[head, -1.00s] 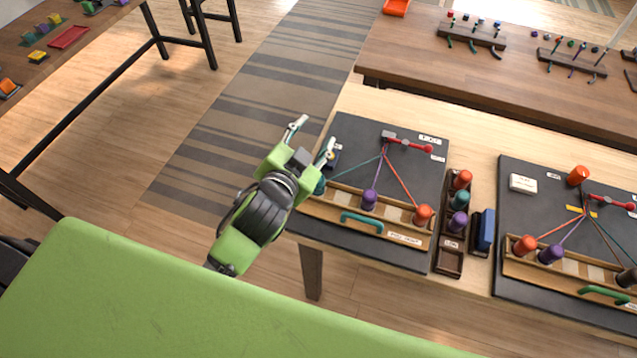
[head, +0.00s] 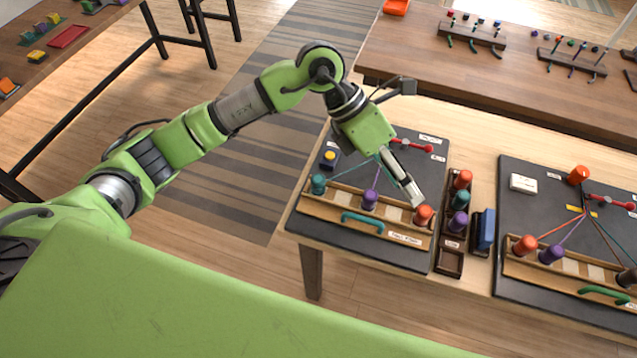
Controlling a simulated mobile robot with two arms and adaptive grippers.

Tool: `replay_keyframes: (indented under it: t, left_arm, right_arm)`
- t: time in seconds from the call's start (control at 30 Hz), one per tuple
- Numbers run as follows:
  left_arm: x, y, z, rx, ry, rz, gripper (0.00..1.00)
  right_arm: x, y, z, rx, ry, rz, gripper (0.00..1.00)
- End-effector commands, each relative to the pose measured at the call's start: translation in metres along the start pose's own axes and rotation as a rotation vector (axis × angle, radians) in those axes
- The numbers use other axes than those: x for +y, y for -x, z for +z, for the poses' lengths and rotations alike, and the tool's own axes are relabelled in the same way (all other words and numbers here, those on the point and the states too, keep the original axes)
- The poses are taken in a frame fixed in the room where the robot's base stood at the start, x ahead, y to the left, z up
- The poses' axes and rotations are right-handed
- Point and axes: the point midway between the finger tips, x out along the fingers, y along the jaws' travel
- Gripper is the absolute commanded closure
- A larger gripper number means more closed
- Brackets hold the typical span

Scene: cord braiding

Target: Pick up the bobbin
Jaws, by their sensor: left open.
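My left gripper (head: 415,200) reaches down over the left braiding board (head: 330,228). It is open, with its fingertips right beside the orange bobbin (head: 424,216) at the right end of the wooden rack (head: 340,204). I cannot tell whether they touch it. A purple bobbin (head: 369,200) stands mid-rack and a teal bobbin (head: 318,184) at its left end. Cords run from the bobbins up toward the red-ended clamp (head: 420,146); my gripper hides the orange cord and part of the clamp. My right gripper is out of view.
A dark holder (head: 449,262) with orange, teal and purple spare bobbins stands right of the board, next to a blue block (head: 486,229). A second board (head: 520,210) with its own bobbins lies further right. A green handle (head: 362,219) fronts the rack.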

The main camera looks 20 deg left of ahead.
Motion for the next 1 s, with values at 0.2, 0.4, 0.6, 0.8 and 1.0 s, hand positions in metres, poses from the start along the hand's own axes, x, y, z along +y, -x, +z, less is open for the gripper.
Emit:
replay_keyframes:
  t: [0.2,0.4,0.6,0.8,1.0]
  left_arm:
    - [0.102,0.077,-0.056,0.341,0.025,0.417,0.56]
    - [0.130,0.115,-0.077,0.457,0.069,0.557,0.56]
    - [0.145,0.094,-0.092,0.467,0.074,0.559,0.56]
    - [0.163,0.066,-0.107,0.464,0.072,0.559,0.56]
    - [0.172,0.053,-0.114,0.461,0.070,0.560,0.56]
  right_arm:
    - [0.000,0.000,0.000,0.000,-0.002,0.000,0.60]
    - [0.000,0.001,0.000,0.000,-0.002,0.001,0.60]
    - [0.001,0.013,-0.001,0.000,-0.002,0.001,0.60]
    - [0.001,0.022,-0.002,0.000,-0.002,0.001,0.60]
    - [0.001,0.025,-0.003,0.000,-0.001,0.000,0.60]
